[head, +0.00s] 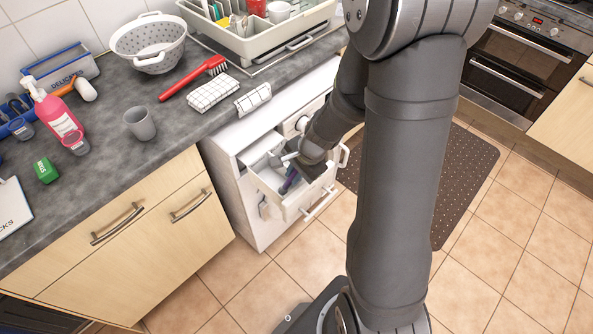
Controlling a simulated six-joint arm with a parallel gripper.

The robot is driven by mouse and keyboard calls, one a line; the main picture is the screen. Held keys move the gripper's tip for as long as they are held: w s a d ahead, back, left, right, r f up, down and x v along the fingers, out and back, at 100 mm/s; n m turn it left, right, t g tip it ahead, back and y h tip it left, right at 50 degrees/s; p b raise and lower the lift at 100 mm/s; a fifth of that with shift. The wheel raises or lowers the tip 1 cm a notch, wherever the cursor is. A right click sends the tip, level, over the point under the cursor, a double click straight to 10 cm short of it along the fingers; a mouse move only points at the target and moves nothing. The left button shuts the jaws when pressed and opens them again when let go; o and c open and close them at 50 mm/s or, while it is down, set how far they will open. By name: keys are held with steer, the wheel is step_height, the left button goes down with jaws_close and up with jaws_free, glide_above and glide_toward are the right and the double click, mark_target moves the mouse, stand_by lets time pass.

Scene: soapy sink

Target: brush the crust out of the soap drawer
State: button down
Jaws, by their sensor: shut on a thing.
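The soap drawer (267,180) is pulled out of a white unit below the counter, and its light inside shows. My gripper (291,171) is at the drawer, pointing down into it from the right. My gripper and wrist hide part of the drawer's inside. The crust is too small to make out, and I cannot tell whether the purple thing touches the drawer floor.
On the counter (105,165) above stand a grey cup (140,123), a pink soap bottle (62,122), a red brush (195,79), a checked cloth (212,92) and a colander (150,42). The tiled floor (300,250) in front is clear; a dark mat (465,170) lies to the right.

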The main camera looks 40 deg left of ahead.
steer(key=shift+s, duration=0.7)
steer(key=shift+w, duration=1.2)
steer(key=shift+s, duration=0.15)
steer(key=shift+f, duration=0.1)
stand_by(1.5)
steer(key=shift+s, duration=1.05)
steer(key=shift+w, duration=1.2)
